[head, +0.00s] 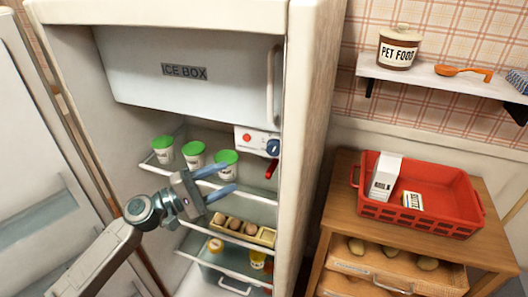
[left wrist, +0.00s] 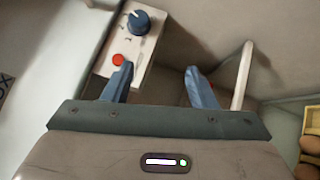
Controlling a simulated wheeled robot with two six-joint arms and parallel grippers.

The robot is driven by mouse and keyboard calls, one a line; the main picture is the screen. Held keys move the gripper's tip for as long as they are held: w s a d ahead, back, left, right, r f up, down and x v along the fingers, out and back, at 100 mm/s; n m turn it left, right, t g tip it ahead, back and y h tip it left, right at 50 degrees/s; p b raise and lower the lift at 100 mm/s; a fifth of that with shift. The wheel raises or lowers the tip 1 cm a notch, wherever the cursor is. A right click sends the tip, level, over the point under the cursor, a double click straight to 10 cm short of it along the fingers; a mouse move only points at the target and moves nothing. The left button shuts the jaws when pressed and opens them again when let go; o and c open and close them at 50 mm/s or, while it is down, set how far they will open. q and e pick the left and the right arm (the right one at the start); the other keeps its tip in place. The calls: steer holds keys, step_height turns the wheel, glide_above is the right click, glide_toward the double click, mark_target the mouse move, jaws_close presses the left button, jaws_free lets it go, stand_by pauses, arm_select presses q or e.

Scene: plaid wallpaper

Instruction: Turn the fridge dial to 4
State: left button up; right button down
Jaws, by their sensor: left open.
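The fridge dial (head: 273,147) is a dark blue knob on a white control panel (head: 251,138) inside the open fridge, below the ice box. The dial also shows in the left wrist view (left wrist: 139,20), at the top, with small marks around it too small to read. A red button (left wrist: 119,60) sits on the same panel. My left gripper (head: 228,179) is open and empty, lower left of the dial in the head view and apart from it. In the left wrist view its fingers (left wrist: 160,85) point toward the panel side. My right gripper is not in view.
An egg tray (head: 242,231) sits on a shelf below. The ice box door (head: 190,70) is shut above. A red crate (head: 450,216) stands on a wooden cabinet at right.

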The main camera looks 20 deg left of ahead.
mark_target(271, 151)
arm_select(q)
steer(key=shift+h, duration=0.7)
steer(key=w+d+r+p, duration=0.1)
steer(key=d+r+p, duration=0.1)
steer(key=w+d+r+p, duration=0.2)
steer(key=d, duration=0.1)
steer(key=w+d+r+p, duration=0.1)
steer(key=d+r+p, duration=0.1)
steer(key=d, duration=0.1)
steer(key=shift+w+d, duration=0.1)
steer(key=shift+w, duration=0.2)
steer(key=shift+w+d+p, duration=0.3)
steer(key=shift+d+p, duration=0.1)
steer(key=shift+d, duration=0.05)
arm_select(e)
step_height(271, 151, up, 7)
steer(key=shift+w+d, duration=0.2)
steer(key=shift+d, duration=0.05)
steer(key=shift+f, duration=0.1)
arm_select(q)
steer(key=c, duration=1)
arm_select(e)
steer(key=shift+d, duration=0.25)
